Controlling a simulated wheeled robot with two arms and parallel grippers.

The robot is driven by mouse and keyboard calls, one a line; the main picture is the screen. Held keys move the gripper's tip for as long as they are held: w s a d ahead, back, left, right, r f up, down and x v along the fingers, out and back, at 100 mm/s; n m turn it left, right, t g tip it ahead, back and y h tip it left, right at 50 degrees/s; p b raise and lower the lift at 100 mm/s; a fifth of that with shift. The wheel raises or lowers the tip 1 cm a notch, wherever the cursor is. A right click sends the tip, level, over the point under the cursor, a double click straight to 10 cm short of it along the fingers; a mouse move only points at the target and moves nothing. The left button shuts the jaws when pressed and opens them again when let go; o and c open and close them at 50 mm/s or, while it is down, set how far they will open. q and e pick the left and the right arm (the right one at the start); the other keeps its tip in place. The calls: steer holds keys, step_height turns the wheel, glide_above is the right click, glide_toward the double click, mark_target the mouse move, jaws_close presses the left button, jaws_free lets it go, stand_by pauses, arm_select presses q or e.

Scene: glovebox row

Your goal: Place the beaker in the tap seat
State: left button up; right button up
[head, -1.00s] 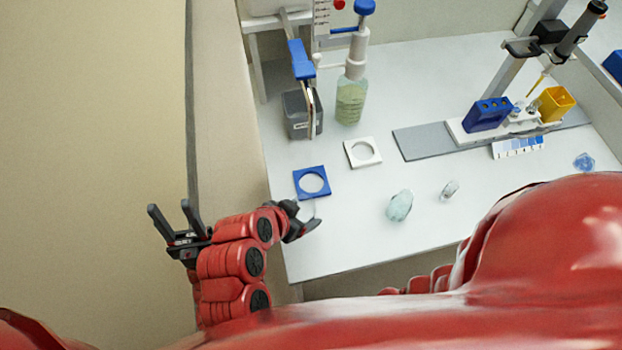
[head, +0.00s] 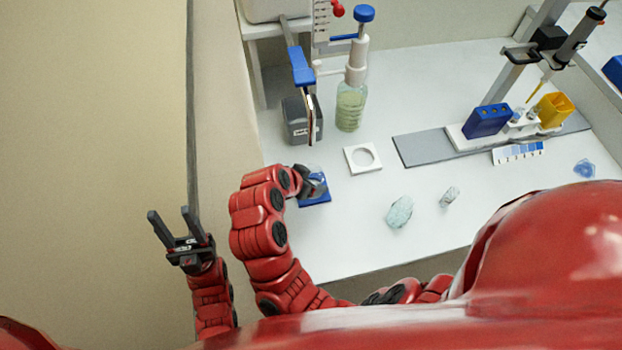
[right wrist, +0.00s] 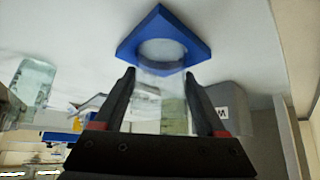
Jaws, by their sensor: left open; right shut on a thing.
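A clear beaker (right wrist: 160,98) is between the fingers of my right gripper (right wrist: 158,75) in the right wrist view; it is mostly hidden in the head view. My right gripper (head: 316,182) is shut on it, over the blue square plate with a round opening (head: 315,200). This blue plate also shows in the right wrist view (right wrist: 196,48), close to the beaker's end; I cannot tell whether the beaker touches it. A white square plate with a round opening (head: 351,166) lies further right. My left gripper (head: 171,226) is open and empty, left of the bench.
A dispenser bottle (head: 350,108) and a grey box (head: 297,120) stand behind the plates. Two clear vessels, a larger one (head: 400,212) and a smaller one (head: 449,196), stand to the right.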

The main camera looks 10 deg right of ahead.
steer(key=shift+f, duration=0.15)
steer(key=o, duration=1.4)
steer(key=shift+r, duration=0.3)
steer(key=p+v, duration=0.1)
steer(key=v, duration=1.1)
steer(key=shift+s+f, duration=0.1)
steer(key=shift+f, duration=0.1)
